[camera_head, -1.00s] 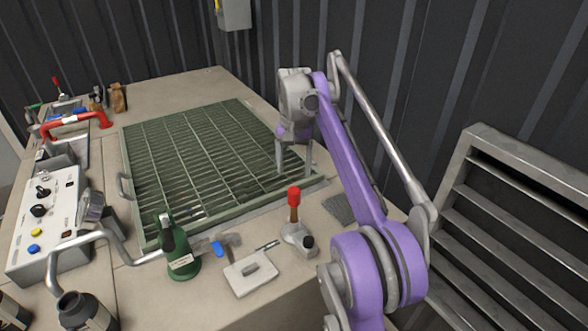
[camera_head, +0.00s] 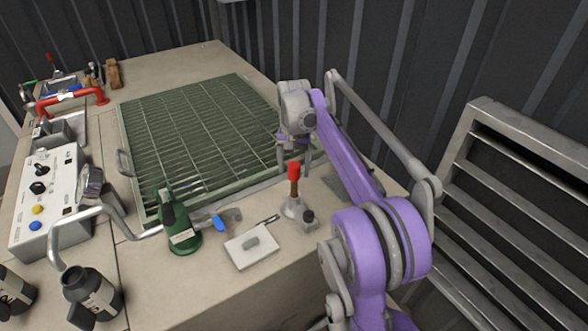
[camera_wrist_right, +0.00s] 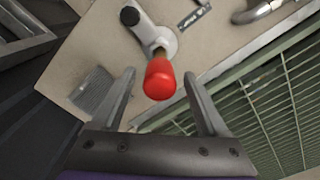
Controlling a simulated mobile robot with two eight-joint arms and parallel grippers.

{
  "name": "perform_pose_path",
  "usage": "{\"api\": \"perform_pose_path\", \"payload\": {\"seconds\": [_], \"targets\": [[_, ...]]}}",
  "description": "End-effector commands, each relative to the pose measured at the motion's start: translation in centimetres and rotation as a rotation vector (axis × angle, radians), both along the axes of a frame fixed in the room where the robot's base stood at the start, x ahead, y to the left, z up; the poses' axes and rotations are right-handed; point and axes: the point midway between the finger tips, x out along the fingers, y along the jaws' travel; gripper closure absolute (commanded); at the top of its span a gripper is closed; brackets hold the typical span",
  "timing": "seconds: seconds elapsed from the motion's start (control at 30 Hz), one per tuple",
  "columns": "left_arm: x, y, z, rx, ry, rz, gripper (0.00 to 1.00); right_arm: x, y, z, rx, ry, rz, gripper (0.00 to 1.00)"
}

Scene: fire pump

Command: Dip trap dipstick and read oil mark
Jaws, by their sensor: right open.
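A red-capped dipstick (camera_head: 294,172) stands upright in a small grey metal fitting (camera_head: 294,208) near the front right of the bench. Its red cap (camera_wrist_right: 159,80) shows large in the right wrist view, in line with the gap between my fingertips. My right gripper (camera_head: 294,158) is open and empty, just behind and above the cap in the head view. Whether the fingers overlap the cap in depth is hard to tell. The oil mark is hidden. My left gripper is not in view.
A green grating (camera_head: 200,140) fills the bench middle. A grey slatted frame (camera_head: 510,200) stands at right, and a dark corrugated wall behind.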

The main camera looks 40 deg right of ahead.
Motion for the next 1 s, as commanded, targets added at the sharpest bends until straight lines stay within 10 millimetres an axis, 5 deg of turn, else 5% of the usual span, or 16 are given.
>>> {"api": "perform_pose_path", "payload": {"seconds": [0.37, 0.77, 1.0], "targets": [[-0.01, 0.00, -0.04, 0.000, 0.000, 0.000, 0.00, 0.00, 0.00, -0.55, 0.000, 0.000, 0.000, 0.25], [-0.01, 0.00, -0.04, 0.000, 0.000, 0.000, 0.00, 0.00, 0.00, -0.53, 0.000, 0.000, -0.001, 0.97], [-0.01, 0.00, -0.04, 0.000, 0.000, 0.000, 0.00, 0.00, -0.01, -0.53, 0.000, 0.000, -0.001, 1.00]]}}
